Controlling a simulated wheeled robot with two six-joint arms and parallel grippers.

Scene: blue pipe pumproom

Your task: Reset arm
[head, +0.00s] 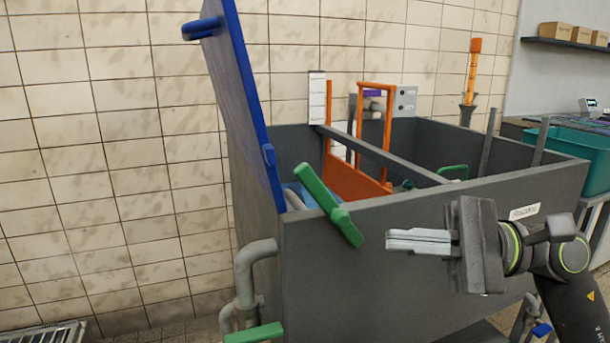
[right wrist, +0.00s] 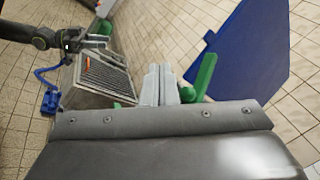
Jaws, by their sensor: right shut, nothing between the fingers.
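My right gripper (head: 392,241) is in front of the grey tank's near wall, its fingers pointing left. The fingers lie together with nothing between them, and they also show closed in the right wrist view (right wrist: 158,78). A green lever handle (head: 325,202) on the tank's front edge is just left of the fingertips, apart from them in the head view. In the right wrist view, a dark arm with a small gripper (right wrist: 98,42) shows at the upper left, seemingly my left one. Its jaws are too small to read. The left gripper is not in the head view.
The grey tank (head: 400,255) has a raised blue lid (head: 240,95) at its left. An orange gate (head: 358,180) stands inside. A second green handle (head: 255,333) is low at the left. A teal bin (head: 570,155) is at the right. Open floor and tiled wall lie left.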

